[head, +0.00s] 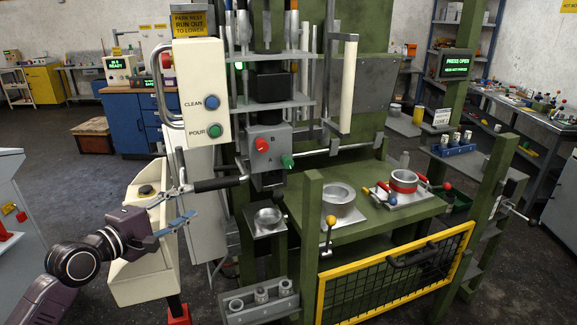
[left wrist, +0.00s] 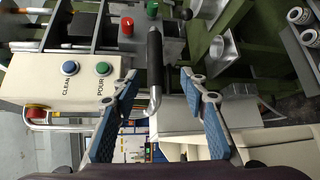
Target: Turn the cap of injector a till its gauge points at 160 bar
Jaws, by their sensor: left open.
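My left gripper (head: 184,205) is open and empty at the left of the machine, below the CLEAN and POUR panel. The left wrist view shows its two blue-padded fingers (left wrist: 158,88) spread apart, with a black-gripped lever (left wrist: 154,62) showing between them; contact cannot be told. The same black lever (head: 220,184) shows in the head view. No injector, cap or gauge can be made out by label. A grey block with several short metal cylinders (head: 262,295) sits low at the front of the machine. My right gripper is not in view.
The white control panel (head: 201,92) stands just above my left gripper. A blue rack (head: 453,150) with several small parts stands at the right. Open floor lies at the far left.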

